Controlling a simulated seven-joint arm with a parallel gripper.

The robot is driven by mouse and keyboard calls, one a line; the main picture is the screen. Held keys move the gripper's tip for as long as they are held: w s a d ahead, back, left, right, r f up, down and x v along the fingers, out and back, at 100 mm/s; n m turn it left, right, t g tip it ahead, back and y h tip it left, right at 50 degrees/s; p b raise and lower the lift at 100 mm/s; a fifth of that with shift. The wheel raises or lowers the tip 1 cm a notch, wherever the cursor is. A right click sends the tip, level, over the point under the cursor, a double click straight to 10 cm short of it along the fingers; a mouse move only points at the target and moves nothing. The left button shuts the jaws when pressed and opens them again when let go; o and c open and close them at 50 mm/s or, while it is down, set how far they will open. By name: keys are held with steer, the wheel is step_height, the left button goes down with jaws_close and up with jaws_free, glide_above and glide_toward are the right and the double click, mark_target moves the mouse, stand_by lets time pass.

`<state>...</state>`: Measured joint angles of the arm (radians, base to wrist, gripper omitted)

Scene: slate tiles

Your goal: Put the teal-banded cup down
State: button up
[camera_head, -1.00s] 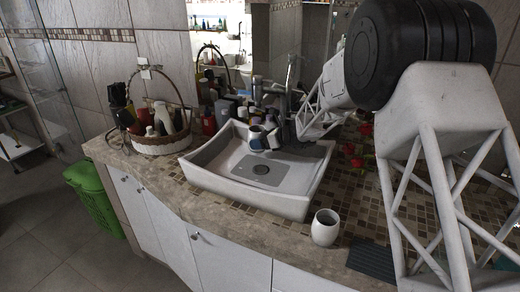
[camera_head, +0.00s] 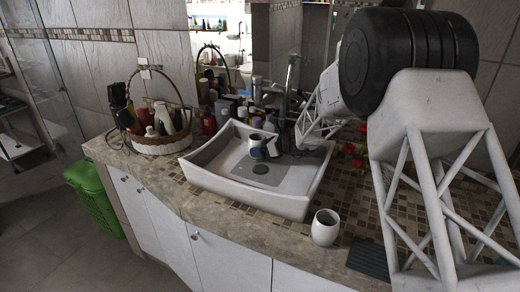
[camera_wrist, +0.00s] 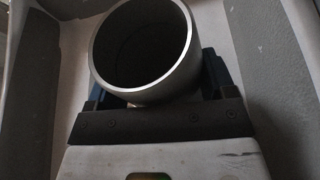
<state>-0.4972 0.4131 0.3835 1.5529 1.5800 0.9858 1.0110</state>
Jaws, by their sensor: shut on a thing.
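My gripper (camera_head: 263,150) is inside the white basin, shut on a small pale cup (camera_head: 256,140). In the wrist view the cup (camera_wrist: 145,52) is upright or nearly so, its round open mouth toward the camera and its inside dark and empty. Blue finger parts of my gripper (camera_wrist: 152,98) show on both sides of it. No teal band can be made out on the part that shows. The cup is low over the basin floor; I cannot tell whether its base touches.
The white basin (camera_head: 205,180) surrounds the cup, with a tap (camera_head: 290,78) behind. Bottles (camera_head: 208,122) crowd its back edge. A basket (camera_head: 158,145) stands left. Another white cup (camera_head: 325,228) stands in front on the counter, beside a dark ribbed mat (camera_head: 369,260). Red flowers (camera_head: 352,150) lie right.

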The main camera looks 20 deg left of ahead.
steer(key=o, duration=1.1)
steer(key=shift+f, duration=0.1)
steer(key=v, duration=1.2)
steer(key=shift+s+d, duration=0.1)
